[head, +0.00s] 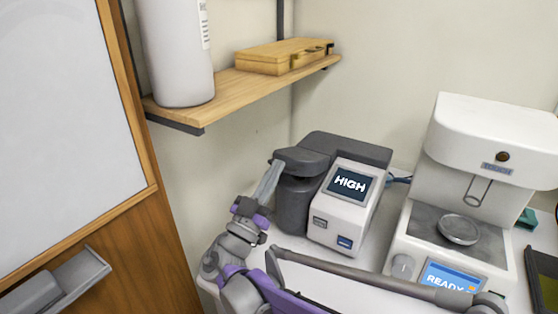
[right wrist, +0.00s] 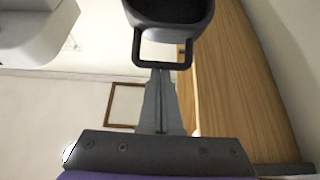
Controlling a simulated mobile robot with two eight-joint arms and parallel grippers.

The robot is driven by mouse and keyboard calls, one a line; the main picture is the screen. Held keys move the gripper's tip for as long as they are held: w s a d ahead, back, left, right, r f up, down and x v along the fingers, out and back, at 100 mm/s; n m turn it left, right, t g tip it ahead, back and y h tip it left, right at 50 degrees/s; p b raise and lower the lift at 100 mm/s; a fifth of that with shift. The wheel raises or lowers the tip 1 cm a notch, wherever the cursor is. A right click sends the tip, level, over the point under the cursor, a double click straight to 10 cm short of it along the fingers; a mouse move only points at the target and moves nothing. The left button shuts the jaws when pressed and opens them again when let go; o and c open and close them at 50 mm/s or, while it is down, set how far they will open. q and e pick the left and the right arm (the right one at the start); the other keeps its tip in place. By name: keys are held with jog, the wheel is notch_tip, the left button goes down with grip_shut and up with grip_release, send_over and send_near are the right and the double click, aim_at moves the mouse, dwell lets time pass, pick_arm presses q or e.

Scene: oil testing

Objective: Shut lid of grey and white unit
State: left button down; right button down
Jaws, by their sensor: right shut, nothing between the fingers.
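The grey and white unit (head: 340,218) stands on the white worktop, its screen reading HIGH. Its dark grey lid (head: 303,160) lies over the dark round chamber at the unit's left; I cannot tell whether it is fully down. My right gripper (head: 277,167) is shut and empty, its fingertips at the lid's front left edge. In the right wrist view, the shut fingertips (right wrist: 160,72) are at the lower bar of a dark looped handle (right wrist: 190,50). Touch or a small gap there cannot be told. My left gripper is not in view.
A white machine (head: 490,140) with a READY screen and a small round dish (head: 459,229) stands at the right. A wooden shelf (head: 230,96) holds a white container (head: 176,55) and a wooden case (head: 282,56) above. A wood-framed whiteboard (head: 65,120) is at the left.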

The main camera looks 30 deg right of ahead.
notch_tip(320, 180, down, 7)
jog(key=b, duration=0.2)
jog(key=shift+s+a+b, duration=0.2)
jog(key=shift+a+b, duration=0.1)
jog(key=shift+b, duration=0.1)
jog(key=shift+f, duration=0.15)
jog(key=s+a+f, duration=0.1)
jog(key=s+a, duration=0.2)
jog(key=a, duration=0.4)
jog(key=s+a+f, duration=0.1)
jog(key=s+a, duration=0.3)
jog(key=a, duration=0.3)
jog(key=shift+s+a, duration=0.25)
jog(key=shift+a, duration=0.1)
